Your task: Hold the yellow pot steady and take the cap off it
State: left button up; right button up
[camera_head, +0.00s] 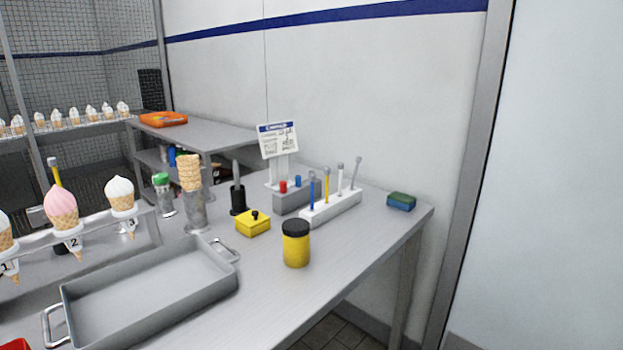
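Neither of my grippers is in view, and nothing touches the pot.
A small yellow box with a black knob (252,228) is behind the pot to the left. A white rack (333,208) with several upright tools stands behind it. A grey tray (222,293) lies to the left. A sponge (401,202) is at the back right. The table between pot and tray is clear.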

aim_at(297, 251)
jog(key=z, duration=0.05)
jog(key=k, duration=0.45)
jog(key=z, duration=0.45)
jog(key=i, duration=0.65)
jog(key=u, duration=0.55)
jog(key=k, duration=0.5)
jog(key=z, duration=1.25)
jog(key=i, duration=1.2)
